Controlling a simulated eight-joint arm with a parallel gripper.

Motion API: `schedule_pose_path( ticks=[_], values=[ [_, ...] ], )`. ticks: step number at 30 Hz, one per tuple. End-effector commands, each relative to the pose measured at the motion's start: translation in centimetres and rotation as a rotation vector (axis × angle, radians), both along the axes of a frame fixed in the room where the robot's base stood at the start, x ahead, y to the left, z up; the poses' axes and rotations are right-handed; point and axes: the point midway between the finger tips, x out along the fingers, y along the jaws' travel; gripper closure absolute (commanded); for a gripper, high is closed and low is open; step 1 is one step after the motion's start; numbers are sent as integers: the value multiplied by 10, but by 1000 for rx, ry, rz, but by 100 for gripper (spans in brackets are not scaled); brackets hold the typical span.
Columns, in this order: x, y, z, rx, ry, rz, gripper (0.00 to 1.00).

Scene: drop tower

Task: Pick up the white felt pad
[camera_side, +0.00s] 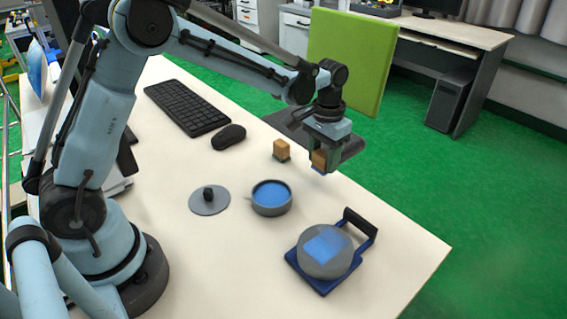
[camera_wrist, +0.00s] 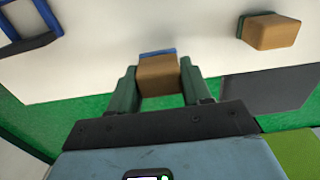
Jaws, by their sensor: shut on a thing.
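My gripper (camera_side: 319,167) is at the right side of the table in the side view. In the wrist view its green fingers (camera_wrist: 158,85) are shut on a tan block (camera_wrist: 158,73) with a blue layer (camera_wrist: 157,52) at its far end. The held block also shows between the fingers in the side view (camera_side: 319,158), blue at its bottom. It seems close above the tabletop; I cannot tell whether it touches. A second tan block (camera_side: 281,148) with a dark green base stands left of my gripper; it also shows in the wrist view (camera_wrist: 270,31). I see no white felt pad.
A blue-filled grey dish (camera_side: 271,205), a grey lid (camera_side: 209,201) with a black knob, and a round grey piece with a blue top (camera_side: 326,247) on a blue handled tray (camera_side: 314,285) stand nearer. A mouse (camera_side: 229,137) and keyboard (camera_side: 187,107) lie farther back.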

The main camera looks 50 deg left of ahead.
Motion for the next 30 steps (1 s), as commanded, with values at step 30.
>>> schedule_pose_path(
  ticks=[30],
  values=[
    [-68,-95,76,0,0,0,86]
  ],
)
